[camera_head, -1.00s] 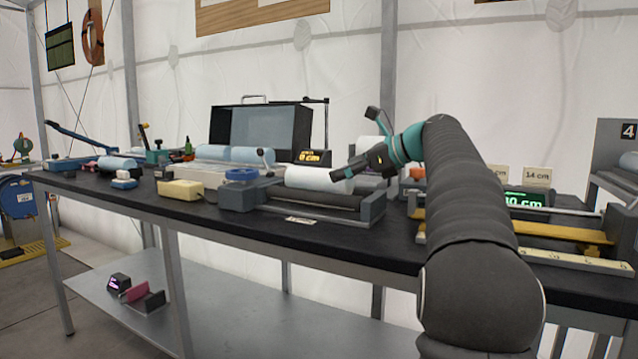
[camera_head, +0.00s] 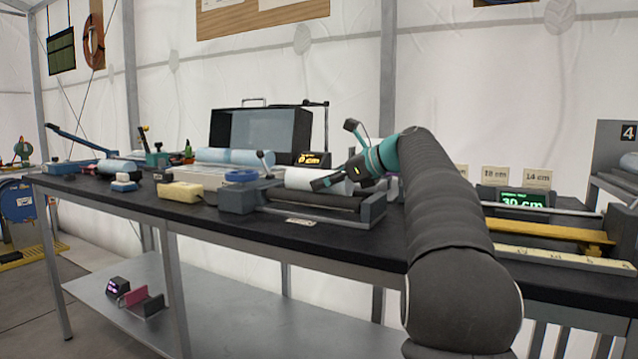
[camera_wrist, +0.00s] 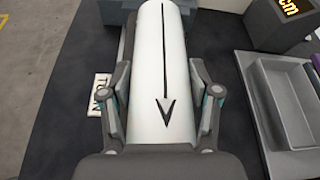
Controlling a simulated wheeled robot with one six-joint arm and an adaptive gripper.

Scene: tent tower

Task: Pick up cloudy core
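A white cylindrical core (camera_head: 313,178) lies on the dark roller stand (camera_head: 318,199) on the black bench. It also shows in the wrist view (camera_wrist: 160,60), with a black arrow along its top pointing toward me. My gripper (camera_head: 337,181) is over its right part. In the wrist view, my gripper's fingers (camera_wrist: 159,80) straddle the core, one on each side, close to its sides. No firm contact shows. A pale blue, mottled core (camera_head: 235,156) lies farther back to the left. I cannot tell for certain which core is the cloudy one.
A blue-topped clamp block (camera_head: 238,190) adjoins the stand's left end. A dark case (camera_head: 262,128) and an orange display (camera_head: 312,158) stand behind. A grey tray (camera_wrist: 283,100) lies to the right in the wrist view. A green display (camera_head: 524,198) and yellow bar are farther right.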

